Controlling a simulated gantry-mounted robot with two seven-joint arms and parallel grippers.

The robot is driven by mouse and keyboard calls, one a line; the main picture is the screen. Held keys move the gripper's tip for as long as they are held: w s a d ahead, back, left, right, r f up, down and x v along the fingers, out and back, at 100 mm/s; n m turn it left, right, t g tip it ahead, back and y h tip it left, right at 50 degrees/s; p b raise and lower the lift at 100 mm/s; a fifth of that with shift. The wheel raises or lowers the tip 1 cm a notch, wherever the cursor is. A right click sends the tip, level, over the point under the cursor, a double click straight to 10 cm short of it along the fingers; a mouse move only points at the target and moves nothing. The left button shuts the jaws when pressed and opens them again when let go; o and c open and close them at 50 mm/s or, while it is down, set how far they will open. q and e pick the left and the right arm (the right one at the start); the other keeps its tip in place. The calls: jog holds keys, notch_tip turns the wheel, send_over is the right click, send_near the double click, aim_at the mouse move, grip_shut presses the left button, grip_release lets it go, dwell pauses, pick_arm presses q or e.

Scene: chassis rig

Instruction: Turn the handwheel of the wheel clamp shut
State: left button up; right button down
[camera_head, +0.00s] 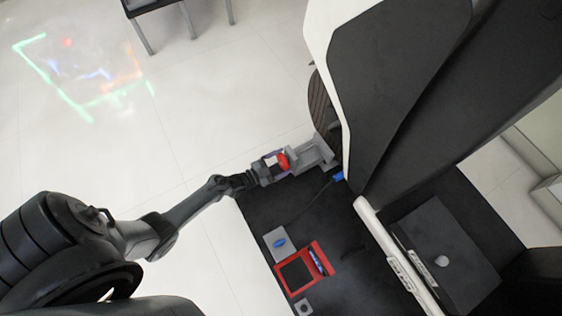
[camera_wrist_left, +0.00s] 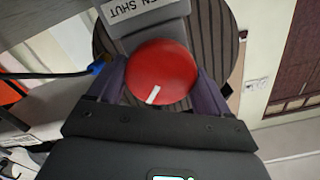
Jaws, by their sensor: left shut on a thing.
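The red handwheel (camera_wrist_left: 163,72) with a white mark near its lower edge fills the middle of the left wrist view. In the head view the handwheel (camera_head: 283,161) shows as a small red shape at the end of the grey wheel clamp (camera_head: 312,155). A label reading "SHUT" and part of another word sits on the clamp's grey body (camera_wrist_left: 150,22) above the wheel. My left gripper (camera_wrist_left: 163,92) has a finger on each side of the wheel and is shut on it; it reaches in from the left in the head view (camera_head: 272,166). My right gripper is not in view.
A black table (camera_head: 335,215) lies below the clamp. On it are a red tray (camera_head: 322,252), a grey block with a blue part (camera_head: 279,242) and a blue connector (camera_head: 338,175) on a dark cable. A large black-and-white body covers the upper right.

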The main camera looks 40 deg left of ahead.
pick_arm(q)
jog(key=m, duration=0.6)
jog(key=shift+f, duration=0.1)
jog(key=m, duration=0.3)
jog(key=shift+d+m, duration=0.1)
jog(key=shift+m, duration=0.3)
jog(key=m, duration=0.3)
jog(key=shift+f+m, duration=0.1)
jog(key=shift+m, duration=0.2)
jog(key=m, duration=0.3)
jog(key=shift+m, duration=0.3)
jog(key=m, duration=0.3)
jog(key=shift+f+m, duration=0.1)
jog(key=shift+m, duration=0.2)
jog(key=m, duration=0.4)
jog(key=shift+m, duration=0.4)
jog(key=shift+f+m, duration=0.1)
jog(key=shift+m, duration=0.8)
jog(key=shift+a, duration=0.2)
